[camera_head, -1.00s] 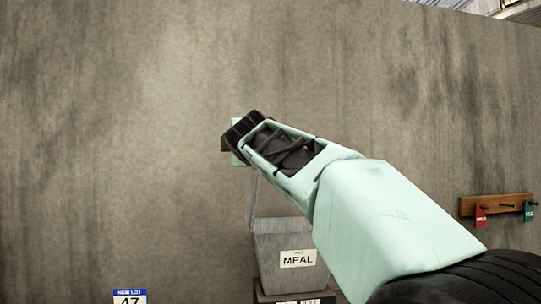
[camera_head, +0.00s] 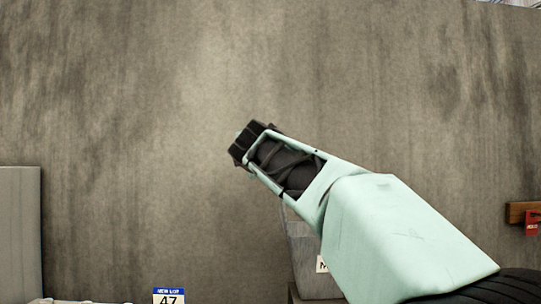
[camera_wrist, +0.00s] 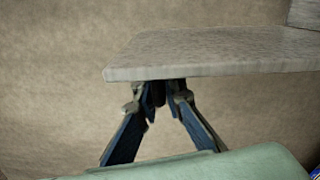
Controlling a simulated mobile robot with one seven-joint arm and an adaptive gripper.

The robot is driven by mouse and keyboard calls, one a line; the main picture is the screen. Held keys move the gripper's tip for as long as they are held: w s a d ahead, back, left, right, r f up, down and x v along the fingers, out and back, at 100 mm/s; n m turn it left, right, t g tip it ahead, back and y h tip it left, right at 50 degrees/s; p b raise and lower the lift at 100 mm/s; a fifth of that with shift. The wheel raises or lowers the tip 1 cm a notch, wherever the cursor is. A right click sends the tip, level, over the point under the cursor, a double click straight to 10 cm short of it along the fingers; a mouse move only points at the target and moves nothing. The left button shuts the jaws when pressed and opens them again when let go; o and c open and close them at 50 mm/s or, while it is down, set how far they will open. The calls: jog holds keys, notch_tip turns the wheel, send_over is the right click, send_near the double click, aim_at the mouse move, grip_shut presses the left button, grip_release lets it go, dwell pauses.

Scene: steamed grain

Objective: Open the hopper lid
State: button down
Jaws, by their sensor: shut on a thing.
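My gripper (camera_head: 250,143) reaches up and left across the head view, in front of the wall and above the hopper. The grey hopper (camera_head: 308,250) stands low behind my arm, which hides much of it and most of its label. In the wrist view, the grey slab of the hopper lid (camera_wrist: 220,52) spans the upper right. My gripper (camera_wrist: 158,93) also shows there, with its fingers closed together at the lid's near edge, on a small dark part that looks like its handle. The exact contact is hidden. The lid cannot be made out in the head view.
A plain concrete wall (camera_head: 150,90) fills the background. A grey panel or box (camera_head: 20,235) stands at the left edge. A blue and white card reading 47 (camera_head: 169,297) is at the bottom. A wooden rail (camera_head: 518,212) with a red tag is at the right.

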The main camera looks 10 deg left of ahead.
jog(key=c, duration=2)
grip_release()
jog(key=shift+r, duration=0.1)
jog(key=shift+c, duration=0.2)
jog(key=v, duration=0.7)
jog(key=shift+s, duration=0.3)
